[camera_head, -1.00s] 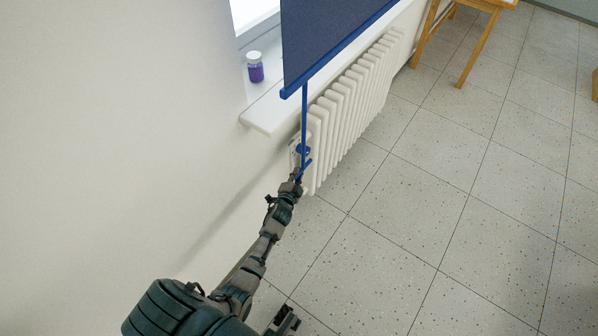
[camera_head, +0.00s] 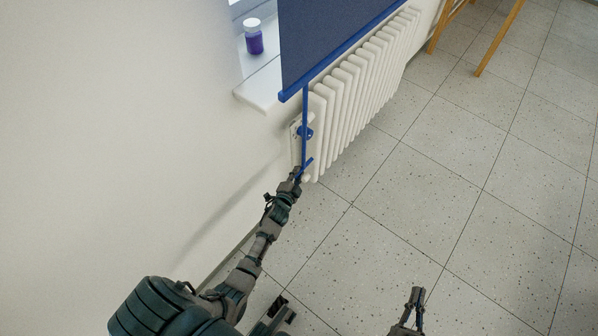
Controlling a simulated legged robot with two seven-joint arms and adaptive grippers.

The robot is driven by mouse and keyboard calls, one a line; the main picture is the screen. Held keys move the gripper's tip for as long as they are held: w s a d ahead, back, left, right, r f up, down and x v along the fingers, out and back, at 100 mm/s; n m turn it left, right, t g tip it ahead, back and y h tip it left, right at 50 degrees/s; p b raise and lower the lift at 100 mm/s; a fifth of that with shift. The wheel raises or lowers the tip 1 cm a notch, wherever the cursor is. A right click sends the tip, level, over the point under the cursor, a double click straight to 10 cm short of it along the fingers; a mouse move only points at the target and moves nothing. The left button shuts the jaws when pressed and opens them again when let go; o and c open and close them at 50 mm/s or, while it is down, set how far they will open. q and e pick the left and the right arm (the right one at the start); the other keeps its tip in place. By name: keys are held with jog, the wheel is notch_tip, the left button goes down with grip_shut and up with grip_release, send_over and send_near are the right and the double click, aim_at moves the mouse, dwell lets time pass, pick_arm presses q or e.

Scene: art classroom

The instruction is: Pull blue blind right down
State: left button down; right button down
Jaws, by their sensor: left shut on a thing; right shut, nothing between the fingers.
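The blue blind (camera_head: 335,38) hangs over the window and partly in front of the sill. Its bottom bar (camera_head: 340,58) is tilted in the picture and sits over the top of the radiator. A blue pull strap (camera_head: 305,125) runs down from the bar and ends in a short crossbar handle (camera_head: 304,171). My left gripper (camera_head: 298,177) is at the handle and shut on it; the fingertips are small and partly hidden. My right gripper (camera_head: 415,297) is shut and empty, low in the picture over the floor, well away from the blind.
A purple jar with a white lid (camera_head: 254,38) stands on the white windowsill (camera_head: 262,88). Wooden legs (camera_head: 500,38) show at the top right. The tiled floor (camera_head: 480,190) is clear.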

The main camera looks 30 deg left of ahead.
pick_arm(q)
jog(key=shift+s+d+f, duration=0.15)
jog(key=shift+d+f, duration=0.1)
jog(key=shift+f, duration=0.2)
jog(key=c, duration=1.2)
grip_release()
jog(key=shift+f, duration=0.1)
jog(key=shift+o, duration=0.3)
jog(key=shift+a, duration=0.1)
jog(key=shift+r, duration=0.25)
jog(key=v, duration=1.1)
jog(key=shift+s, duration=0.35)
